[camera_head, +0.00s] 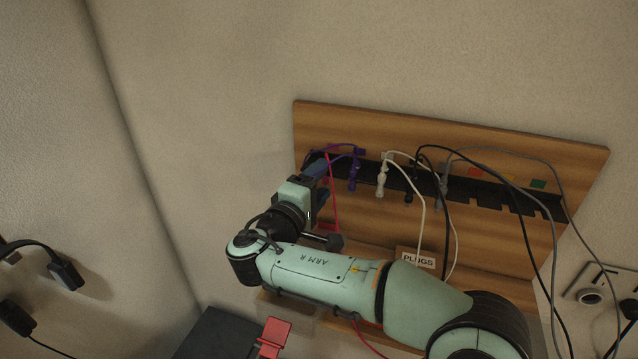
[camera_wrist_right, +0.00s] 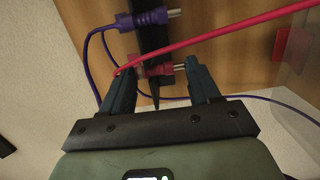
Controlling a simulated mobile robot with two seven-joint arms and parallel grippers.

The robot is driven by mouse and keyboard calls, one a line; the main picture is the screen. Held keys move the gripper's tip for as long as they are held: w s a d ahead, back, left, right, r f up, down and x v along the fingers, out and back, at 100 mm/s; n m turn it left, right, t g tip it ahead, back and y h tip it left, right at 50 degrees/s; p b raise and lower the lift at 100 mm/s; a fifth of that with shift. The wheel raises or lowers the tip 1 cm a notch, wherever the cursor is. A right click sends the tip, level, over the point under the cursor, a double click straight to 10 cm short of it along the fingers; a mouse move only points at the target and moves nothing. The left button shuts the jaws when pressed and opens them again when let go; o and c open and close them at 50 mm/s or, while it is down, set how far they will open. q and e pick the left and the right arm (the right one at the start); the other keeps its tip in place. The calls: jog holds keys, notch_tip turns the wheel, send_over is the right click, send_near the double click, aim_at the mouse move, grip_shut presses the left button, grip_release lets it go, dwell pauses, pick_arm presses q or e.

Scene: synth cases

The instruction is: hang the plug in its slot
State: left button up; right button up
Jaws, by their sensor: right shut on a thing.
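The red plug (camera_wrist_right: 160,70) is between the fingers of my right gripper (camera_wrist_right: 161,75) in the right wrist view, with its pin end toward the right finger. Its red cable (camera_wrist_right: 220,42) runs up across that view. In the head view my right gripper (camera_head: 319,168) is at the left end of the black slotted rail (camera_head: 480,190) on a wooden board, and the red cable (camera_head: 332,205) hangs below it. The plug overlaps the rail in the wrist view; I cannot tell whether it sits in a slot. My left gripper is not in view.
A purple plug (camera_head: 354,175), white plug (camera_head: 382,180), black plug (camera_head: 409,187) and grey plug (camera_head: 442,191) hang along the rail, cables looping nearby. The purple plug (camera_wrist_right: 150,18) is close beside the red one. Slots to the right look empty. A "PLUGS" label (camera_head: 418,260) stands below.

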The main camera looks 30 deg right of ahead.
jog(key=shift+w+d, duration=0.15)
jog(key=shift+d, duration=0.05)
jog(key=shift+x, duration=1.05)
jog(key=shift+w, duration=0.15)
jog(key=shift+a+f, duration=0.1)
jog(key=shift+f, duration=0.05)
dwell(0.4)
jog(key=o, duration=1.1)
jog(key=b+v, duration=0.2)
jog(key=v, duration=1.1)
